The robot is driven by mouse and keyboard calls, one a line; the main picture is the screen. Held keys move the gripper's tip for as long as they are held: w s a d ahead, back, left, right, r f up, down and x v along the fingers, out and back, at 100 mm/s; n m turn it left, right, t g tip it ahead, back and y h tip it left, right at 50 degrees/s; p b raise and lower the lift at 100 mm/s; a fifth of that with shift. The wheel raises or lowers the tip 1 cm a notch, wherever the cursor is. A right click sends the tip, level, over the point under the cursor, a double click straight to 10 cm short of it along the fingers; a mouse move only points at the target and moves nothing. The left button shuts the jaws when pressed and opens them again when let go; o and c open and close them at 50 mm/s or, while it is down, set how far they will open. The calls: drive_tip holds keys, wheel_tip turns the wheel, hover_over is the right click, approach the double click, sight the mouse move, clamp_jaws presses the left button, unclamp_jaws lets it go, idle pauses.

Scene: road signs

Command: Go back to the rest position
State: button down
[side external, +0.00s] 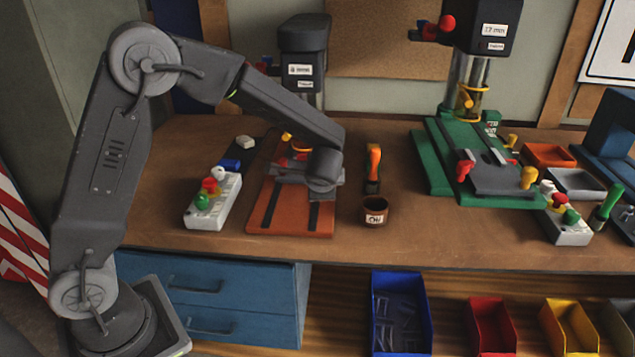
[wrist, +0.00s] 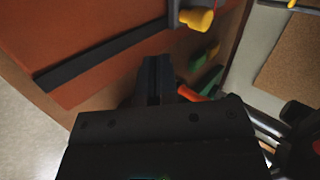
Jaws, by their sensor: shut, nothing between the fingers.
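My gripper (wrist: 155,80) shows in the wrist view as dark fingers held together, with nothing between them. In the side view my arm reaches over the bench, and its wrist end hangs above the orange-brown base plate (side external: 265,215) of the left machine. The gripper's fingers are hard to make out there. In the wrist view the same plate (wrist: 100,30) with its dark slot fills the upper left, and a yellow knob (wrist: 197,18) lies beyond the fingertips. I cannot tell whether the fingers touch anything.
A control box with coloured buttons (side external: 213,203) stands left of the plate. An orange-handled tool (side external: 373,168) and a small dark cup (side external: 375,212) stand right of it. A green-based machine (side external: 430,160) is further right. Coloured bins (side external: 400,345) sit below the bench front.

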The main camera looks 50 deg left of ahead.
drive_tip(key=s+d+r+n+h, duration=0.2)
drive_tip(key=s+r, duration=0.2)
drive_tip(key=s, duration=0.5)
drive_tip(key=s+d+r+n+h, duration=0.2)
drive_tip(key=s+d+r+h, duration=0.1)
drive_tip(key=s, duration=0.5)
drive_tip(key=s+d+r+n+h, duration=0.2)
drive_tip(key=s+r, duration=0.3)
drive_tip(key=s, duration=0.4)
drive_tip(key=shift+s+d+r+n+h, duration=0.35)
drive_tip(key=shift+d+n, duration=0.1)
drive_tip(key=shift+n, duration=0.15)
drive_tip(key=shift+w, duration=0.1)
idle(0.6)
